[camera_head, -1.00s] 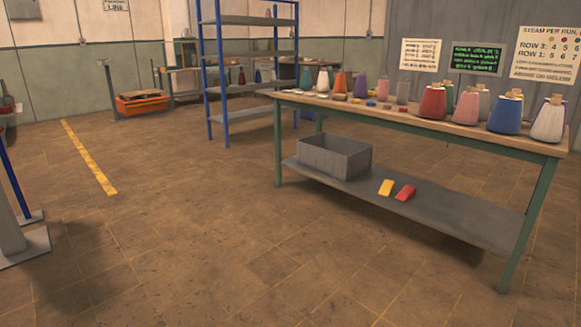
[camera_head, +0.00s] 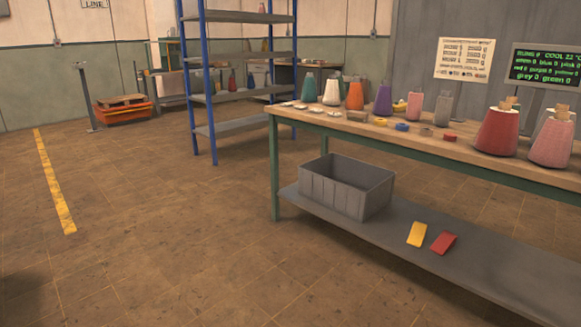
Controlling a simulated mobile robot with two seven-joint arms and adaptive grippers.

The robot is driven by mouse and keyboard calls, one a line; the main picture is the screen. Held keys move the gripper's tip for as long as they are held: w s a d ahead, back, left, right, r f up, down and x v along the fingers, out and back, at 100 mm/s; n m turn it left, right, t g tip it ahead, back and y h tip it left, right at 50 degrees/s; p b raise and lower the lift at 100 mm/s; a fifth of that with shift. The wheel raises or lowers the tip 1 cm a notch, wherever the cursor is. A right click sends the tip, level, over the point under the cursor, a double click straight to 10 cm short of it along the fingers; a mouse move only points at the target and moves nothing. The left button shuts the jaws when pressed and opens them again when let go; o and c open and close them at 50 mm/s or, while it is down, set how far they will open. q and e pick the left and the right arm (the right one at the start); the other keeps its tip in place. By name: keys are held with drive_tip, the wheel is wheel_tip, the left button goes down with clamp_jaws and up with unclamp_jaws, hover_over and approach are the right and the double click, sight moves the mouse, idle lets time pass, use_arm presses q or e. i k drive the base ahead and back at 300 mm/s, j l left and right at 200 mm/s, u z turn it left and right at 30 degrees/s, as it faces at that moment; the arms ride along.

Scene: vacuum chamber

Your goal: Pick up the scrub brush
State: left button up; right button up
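I cannot clearly make out a scrub brush. A small brown block (camera_head: 357,116) lies among small items on the long table (camera_head: 400,137), and it is too small to tell whether it is the brush. Coloured cones stand around it, among them an orange one (camera_head: 355,96) and a purple one (camera_head: 384,99). Neither of my grippers is in view.
Under the table, a grey bin (camera_head: 345,190), a yellow piece (camera_head: 417,234) and a red piece (camera_head: 444,242) rest on the lower shelf (camera_head: 395,255). A blue-posted rack (camera_head: 240,57) stands behind. The floor (camera_head: 165,235) at left and front is clear.

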sight(357, 115)
drive_tip(key=i, duration=1.75)
